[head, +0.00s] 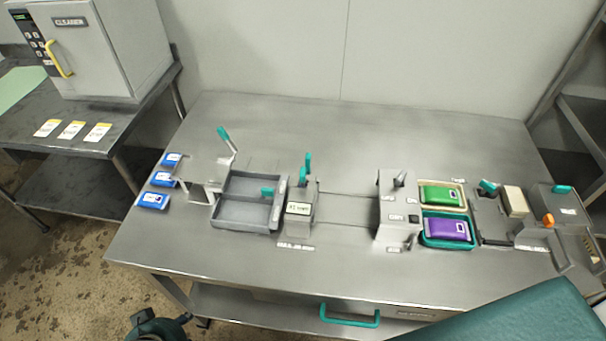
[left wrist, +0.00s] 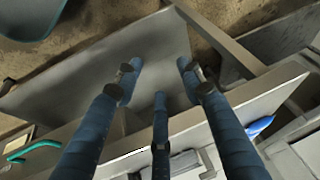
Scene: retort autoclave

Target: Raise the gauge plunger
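A small grey upright device (head: 300,207) stands mid-table, with a display on its front and a teal-tipped lever or plunger (head: 307,167) on top. A label too blurred to read lies before it. Other teal-tipped handles show on the table, so I cannot tell for sure which is the gauge plunger. My left gripper (left wrist: 158,78) has its blue fingers spread and empty in the left wrist view, above the table's front edge and lower shelf. My right gripper is not in view.
A grey two-part tray (head: 248,212) and blue packs (head: 153,200) lie left. Green (head: 439,195) and purple (head: 447,230) packs sit in trays right of centre. More devices (head: 556,205) crowd the right end. A teal drawer handle (head: 350,317) juts out in front. The table's back is clear.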

